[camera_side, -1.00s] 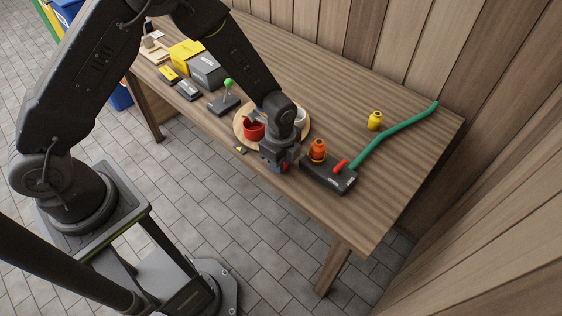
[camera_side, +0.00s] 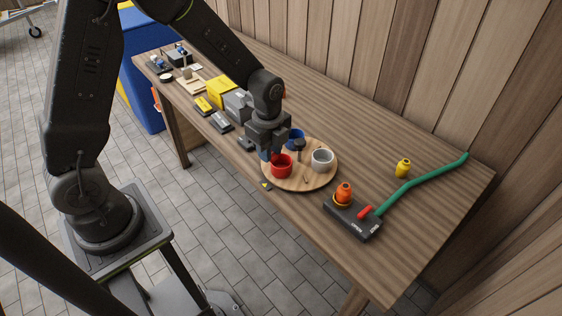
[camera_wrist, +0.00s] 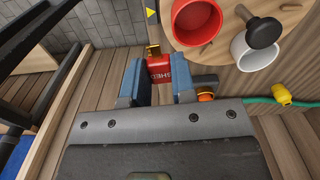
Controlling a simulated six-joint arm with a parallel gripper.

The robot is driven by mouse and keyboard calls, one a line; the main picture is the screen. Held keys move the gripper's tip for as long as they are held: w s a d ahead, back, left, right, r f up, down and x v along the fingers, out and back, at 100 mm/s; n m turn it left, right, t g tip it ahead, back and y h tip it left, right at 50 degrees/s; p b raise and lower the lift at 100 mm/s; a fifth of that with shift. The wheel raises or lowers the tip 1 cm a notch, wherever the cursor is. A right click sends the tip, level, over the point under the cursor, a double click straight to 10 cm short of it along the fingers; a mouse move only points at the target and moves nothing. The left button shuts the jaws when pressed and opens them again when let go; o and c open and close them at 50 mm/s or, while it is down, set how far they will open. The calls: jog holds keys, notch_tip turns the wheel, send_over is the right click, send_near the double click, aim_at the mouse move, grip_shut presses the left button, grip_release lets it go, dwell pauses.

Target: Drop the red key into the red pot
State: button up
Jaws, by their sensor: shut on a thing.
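The red key (camera_wrist: 159,70), a red piece lettered "SHED" with brass-coloured metal by it, is between the blue fingertips of my gripper (camera_wrist: 160,82) in the wrist view. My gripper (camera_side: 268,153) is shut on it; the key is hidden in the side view. The red pot (camera_side: 282,169) stands upright on a round wooden board, just right of and below the fingers in the side view. In the wrist view the red pot (camera_wrist: 178,37) is open-mouthed, ahead and to the right of the key.
The round board (camera_side: 300,186) also carries a white pot (camera_side: 322,161), a blue pot (camera_side: 297,136) and a dark knob (camera_wrist: 263,32). A black block (camera_side: 347,222) with an orange bulb-like piece (camera_side: 343,194) is to the right. Grey and yellow boxes (camera_side: 221,91) are to the left.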

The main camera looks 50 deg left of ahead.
aim_at(285, 156)
jog(key=shift+a+r, duration=0.1)
jog(key=shift+a, duration=0.05)
jog(key=shift+w+d+f, duration=0.25)
jog(key=shift+w+f, duration=0.9)
jog(key=shift+f, duration=0.05)
jog(key=shift+w+d+f, duration=0.25)
jog(key=shift+w+f, duration=0.85)
jog(key=shift+f, duration=0.1)
jog(key=o, duration=1)
